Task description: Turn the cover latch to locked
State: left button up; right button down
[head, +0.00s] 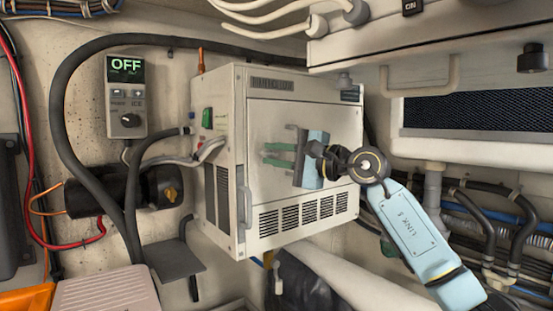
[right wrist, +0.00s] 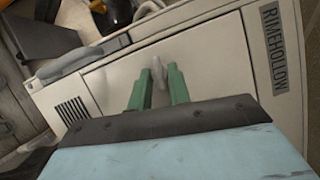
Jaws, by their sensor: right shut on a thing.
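The cover (head: 290,110) is the pale front panel of a boxy white unit in the middle of the head view. My right gripper (head: 267,154) reaches it from the right, its green fingers pointing at the panel. In the right wrist view, the cover latch (right wrist: 156,68), a small pale grey handle, sits between the green fingertips of the right gripper (right wrist: 158,80). The gripper is shut on the latch. In the head view I cannot make out the latch behind the fingers. My left gripper is not in view.
A control box (head: 126,97) reading OFF hangs on the wall at left. A thick black hose (head: 60,120) loops around it. A grey bar handle (head: 245,207) runs down the unit's front left edge. An overhead cabinet (head: 450,70) and pipes crowd the right.

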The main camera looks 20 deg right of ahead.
jog(key=m, duration=0.1)
jog(key=m+t+b, duration=0.1)
jog(key=m, duration=0.1)
jog(key=shift+f, duration=0.25)
jog(key=m+t, duration=0.1)
jog(key=m, duration=0.3)
jog(key=shift+a+t, duration=0.15)
jog(key=shift+t, duration=0.25)
jog(key=shift+s+a+m+t, duration=0.1)
jog(key=shift+m+t, duration=0.3)
jog(key=shift+m, duration=0.8)
jog(key=m+t+h+p, duration=0.1)
jog(key=m, duration=0.1)
jog(key=m+p, duration=0.1)
jog(key=m, duration=0.2)
jog(key=shift+a+t+h+p, duration=0.15)
jog(key=shift+t+h+p, duration=0.15)
jog(key=shift+t+h, duration=0.1)
jog(key=m+t+h+p, duration=0.1)
jog(key=m+p, duration=0.1)
jog(key=m, duration=0.1)
jog(key=shift+h+p, duration=0.3)
jog(key=shift+p, duration=0.05)
jog(key=shift+a+f+m+t+h+p, duration=0.1)
jog(key=shift+m+t+h+p, duration=0.2)
jog(key=shift+m+p, duration=0.5)
jog(key=shift+f+m+t+h+p, duration=0.1)
jog(key=shift+m+h+p, duration=0.4)
jog(key=shift+m, duration=0.5)
